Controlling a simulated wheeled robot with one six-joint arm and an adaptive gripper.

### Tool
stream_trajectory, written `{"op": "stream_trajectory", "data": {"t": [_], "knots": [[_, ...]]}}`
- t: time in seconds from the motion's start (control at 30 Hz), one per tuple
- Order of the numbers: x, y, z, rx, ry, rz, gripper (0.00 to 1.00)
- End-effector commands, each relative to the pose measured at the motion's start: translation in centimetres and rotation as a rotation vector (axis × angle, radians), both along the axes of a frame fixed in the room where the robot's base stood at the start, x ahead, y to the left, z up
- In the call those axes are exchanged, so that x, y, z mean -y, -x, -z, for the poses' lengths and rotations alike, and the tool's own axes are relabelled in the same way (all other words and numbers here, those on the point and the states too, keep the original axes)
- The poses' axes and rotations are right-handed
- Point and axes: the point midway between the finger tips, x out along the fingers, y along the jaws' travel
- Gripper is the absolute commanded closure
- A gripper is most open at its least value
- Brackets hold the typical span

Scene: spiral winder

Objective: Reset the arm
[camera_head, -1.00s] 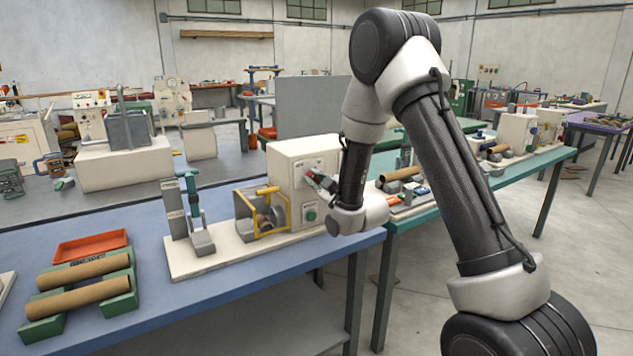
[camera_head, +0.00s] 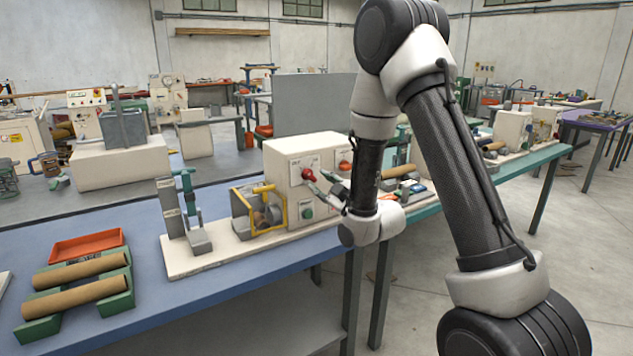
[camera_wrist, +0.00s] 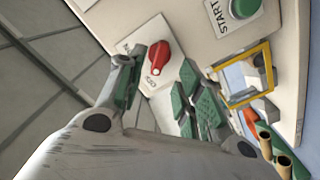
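My gripper (camera_head: 319,182) is in front of the white control box (camera_head: 282,160) of the winder on the blue table. In the wrist view, my gripper (camera_wrist: 160,80) is open, its green-padded fingers apart with nothing held. The green START button (camera_wrist: 243,7) is up and to the right, also seen in the head view (camera_head: 307,212). My arm reaches in from the right.
The winder's yellow guard frame (camera_head: 260,210) stands left of the box. A red-orange tray (camera_head: 87,245) and cardboard tubes (camera_head: 75,298) on green holders are at the left. A teal table (camera_head: 505,173) with more equipment stands behind my arm. Open floor shows at the right.

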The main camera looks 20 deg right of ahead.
Motion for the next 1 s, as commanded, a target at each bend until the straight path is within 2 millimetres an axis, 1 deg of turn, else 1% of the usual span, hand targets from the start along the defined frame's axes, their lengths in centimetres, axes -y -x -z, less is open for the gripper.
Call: {"op": "stream_trajectory", "data": {"t": [0.03,0.13,0.47,0.5,0.57,0.63,0.67,0.7,0.73,0.8,0.87,0.9,0.97,1.0], "knots": [[0.2,0.6,0.0,-0.001,0.0,0.001,0.64],[0.4,1.2,0.0,-0.001,0.0,0.001,0.64],[0.4,1.4,0.0,-0.002,-0.007,0.0,0.64],[0.4,1.4,0.3,-0.018,-0.019,0.001,0.64],[0.5,1.4,1.5,-0.077,-0.028,0.003,0.64],[0.7,1.7,4.2,-0.196,-0.036,0.015,0.64],[0.9,2.0,5.7,-0.266,-0.039,0.023,0.64],[1.2,2.7,8.0,-0.371,-0.04,0.041,0.64],[1.6,3.4,9.8,-0.456,-0.042,0.058,0.64],[2.5,5.6,13.2,-0.656,-0.045,0.111,0.64],[3.5,7.7,14.6,-0.805,-0.052,0.163,0.64],[4.2,9.1,14.9,-0.895,-0.057,0.203,0.64],[5.3,11.5,14.8,-1.019,-0.069,0.268,0.64],[6.1,13.2,14.3,-1.095,-0.078,0.314,0.64]]}}
